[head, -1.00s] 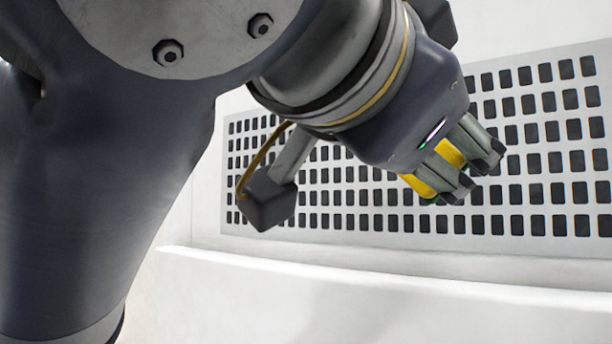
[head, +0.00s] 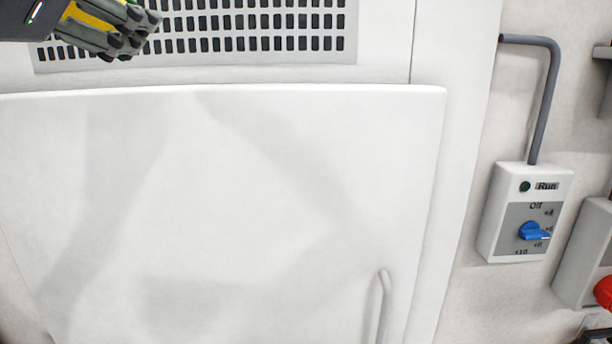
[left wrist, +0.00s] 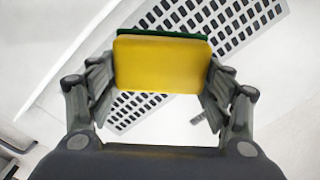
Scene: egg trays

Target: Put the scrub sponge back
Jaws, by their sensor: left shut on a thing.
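The scrub sponge (left wrist: 162,65), yellow with a thin green layer along one edge, is held between the fingers of my left gripper in the left wrist view. My left gripper (head: 128,30) is at the top left corner of the head view, shut on the sponge, in front of the grille. Only a small bit of the yellow sponge (head: 92,14) shows there between the fingers. My right gripper is not in view. No holder for the sponge can be made out.
A white door (head: 230,190) with a handle (head: 384,300) fills the middle, below a slotted grille (head: 250,42). A control box (head: 525,212) with a blue knob is on the wall at right. A red knob (head: 604,291) shows at the right edge.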

